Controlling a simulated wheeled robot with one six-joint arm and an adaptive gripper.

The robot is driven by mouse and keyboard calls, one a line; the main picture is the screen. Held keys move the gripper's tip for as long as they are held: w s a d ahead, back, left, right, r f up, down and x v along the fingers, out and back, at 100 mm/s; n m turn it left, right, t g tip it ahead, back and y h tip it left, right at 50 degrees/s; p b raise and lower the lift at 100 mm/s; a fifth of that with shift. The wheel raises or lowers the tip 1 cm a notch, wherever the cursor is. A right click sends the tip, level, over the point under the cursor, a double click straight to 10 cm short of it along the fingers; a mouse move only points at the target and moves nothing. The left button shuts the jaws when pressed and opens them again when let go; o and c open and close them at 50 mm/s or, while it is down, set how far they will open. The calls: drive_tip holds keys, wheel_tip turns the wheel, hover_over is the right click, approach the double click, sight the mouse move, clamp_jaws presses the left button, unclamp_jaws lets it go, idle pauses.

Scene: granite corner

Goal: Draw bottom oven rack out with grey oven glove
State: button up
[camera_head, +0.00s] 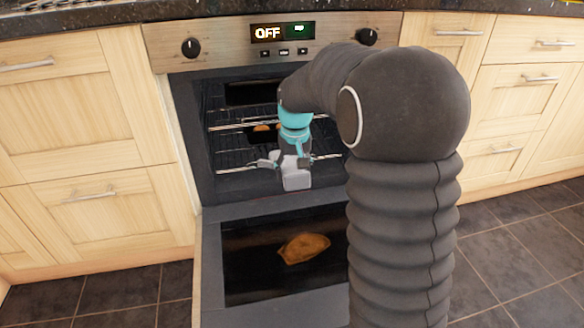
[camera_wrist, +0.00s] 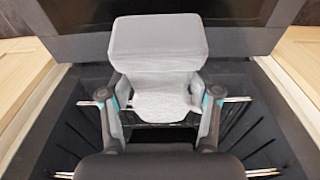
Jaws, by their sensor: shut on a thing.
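The grey oven glove (camera_head: 296,178) is in my gripper at the mouth of the open oven. In the wrist view the glove (camera_wrist: 158,50) lies between the two fingers, its wide end beyond the fingertips. My gripper (camera_wrist: 160,108) is shut on it. The bottom oven rack (camera_head: 237,168) shows its front bar to both sides of the glove. In the wrist view the bar of the rack (camera_wrist: 236,99) runs behind the fingers and glove at their level. The glove hides the bar's middle, so I cannot tell whether the bar is gripped too.
The oven door (camera_head: 212,270) is folded down, with a brown-orange piece (camera_head: 304,248) on its glass. The upper rack (camera_head: 232,126) sits above, near a dark tin (camera_head: 250,136) with orange-brown food. Wooden cabinets (camera_head: 85,110) flank the oven. Tiled floor lies in front.

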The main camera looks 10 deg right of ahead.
sight(298, 175)
drive_tip(key=shift+s+b, duration=0.3)
drive_tip(key=shift+s, duration=1.7)
drive_tip(key=shift+s, duration=2.95)
drive_tip(key=s, duration=0.6)
drive_tip(key=shift+s, duration=0.1)
drive_tip(key=shift+s, duration=3)
